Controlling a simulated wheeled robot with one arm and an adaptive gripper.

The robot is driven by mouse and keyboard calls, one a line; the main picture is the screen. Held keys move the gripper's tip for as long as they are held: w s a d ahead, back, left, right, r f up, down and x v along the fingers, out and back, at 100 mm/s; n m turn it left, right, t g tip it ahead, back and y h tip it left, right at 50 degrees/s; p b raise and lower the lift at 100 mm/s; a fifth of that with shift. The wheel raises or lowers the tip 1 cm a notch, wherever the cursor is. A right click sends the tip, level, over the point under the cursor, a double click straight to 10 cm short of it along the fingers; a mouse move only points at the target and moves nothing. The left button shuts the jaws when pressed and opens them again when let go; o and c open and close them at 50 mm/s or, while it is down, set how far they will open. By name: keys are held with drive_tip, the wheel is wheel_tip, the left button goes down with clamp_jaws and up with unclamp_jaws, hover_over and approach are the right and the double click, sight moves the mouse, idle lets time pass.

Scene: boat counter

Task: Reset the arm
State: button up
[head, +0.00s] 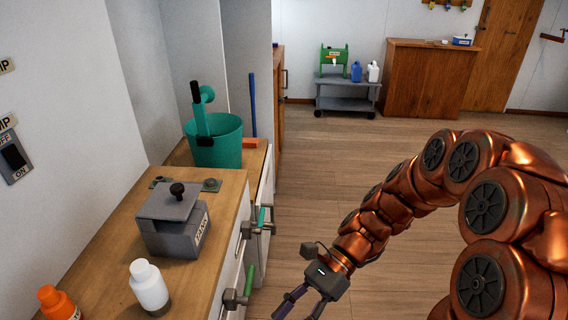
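My copper-coloured arm reaches in from the right in the head view and bends down to the left. My gripper (302,306) is at the bottom middle, over the floor in front of the counter's drawers. Its two dark fingers are spread apart and no object shows between them. The fingertips run close to the lower picture edge. The gripper is to the right of a green drawer handle (249,281) and looks apart from it.
The wooden counter (110,268) holds a grey lidded box (172,232), a white bottle (149,287), an orange bottle (57,303) and a green bucket (226,143). A switch (13,156) is on the left wall. A grey cart (347,97) and wooden cabinet (428,80) stand far back. The middle floor is clear.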

drive_tip(key=s+d+r+n+t+h, duration=0.1)
drive_tip(key=s+d+n+t+h, duration=0.2)
drive_tip(key=s+d+n+h, duration=0.4)
drive_tip(key=s+d+r+n+t+h, duration=0.25)
drive_tip(key=s+d+n, duration=0.2)
drive_tip(key=d, duration=0.55)
wheel_tip(320, 180, up, 13)
drive_tip(key=w+t+p, duration=0.1)
drive_tip(key=p, duration=1.1)
drive_tip(key=shift+a+n+p, duration=0.15)
drive_tip(key=shift+n+p, duration=0.2)
drive_tip(key=shift+n, duration=0.1)
drive_tip(key=shift+f, duration=0.1)
